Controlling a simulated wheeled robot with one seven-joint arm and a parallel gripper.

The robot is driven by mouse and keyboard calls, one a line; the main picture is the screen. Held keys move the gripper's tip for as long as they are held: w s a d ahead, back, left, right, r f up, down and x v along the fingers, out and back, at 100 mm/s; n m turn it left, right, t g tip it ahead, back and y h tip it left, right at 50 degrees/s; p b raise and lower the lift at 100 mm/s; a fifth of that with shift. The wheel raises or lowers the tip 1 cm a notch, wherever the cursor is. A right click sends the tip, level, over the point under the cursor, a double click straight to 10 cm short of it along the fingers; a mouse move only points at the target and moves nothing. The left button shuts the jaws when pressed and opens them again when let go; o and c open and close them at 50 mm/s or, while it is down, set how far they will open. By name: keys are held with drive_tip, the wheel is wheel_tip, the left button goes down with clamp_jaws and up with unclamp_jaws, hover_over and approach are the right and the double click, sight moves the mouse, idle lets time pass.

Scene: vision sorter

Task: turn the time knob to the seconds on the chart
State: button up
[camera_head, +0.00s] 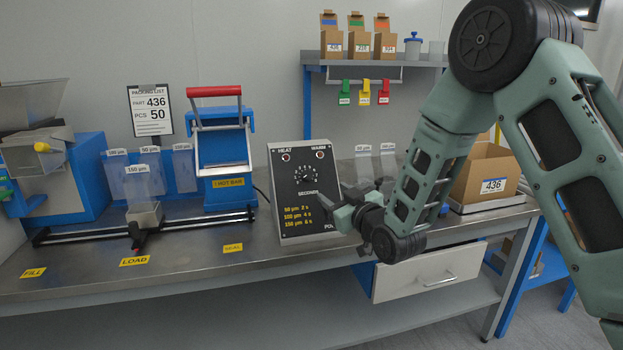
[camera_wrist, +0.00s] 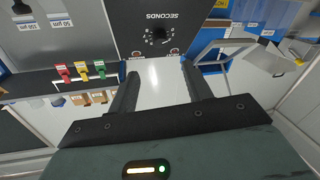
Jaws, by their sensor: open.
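The grey control box (camera_head: 272,205) with a black face stands on the bench, marked HEAT, WARM and SECONDS. Its time knob (camera_head: 305,178) sits inside a ring of numbers; the pointer's exact setting is too small to read. The yellow chart (camera_head: 306,216) below it reads 50 µm 2 s, 100 µm 4 s, 150 µm 6 s. My gripper (camera_head: 345,204) is at the box's right front, partly covering its lower right. In the wrist view, the fingers are apart and empty (camera_wrist: 160,82), and the knob (camera_wrist: 157,35) lies beyond them, untouched, with SECONDS upside down.
A pouch labelled 150 µm (camera_head: 139,186) stands in the holder on the rail. The hot bar sealer (camera_head: 224,150) is left of the box. A carton marked 436 (camera_head: 487,172) stands right. A drawer (camera_head: 430,272) is open below. Bench space before the box is clear.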

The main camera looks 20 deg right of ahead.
sight(308, 176)
drive_tip(key=x, duration=1.2)
drive_tip(key=shift+w+a+f+p, duration=0.1)
drive_tip(key=shift+w+p, duration=0.05)
drive_tip(key=shift+p, duration=0.25)
drive_tip(key=c, duration=1)
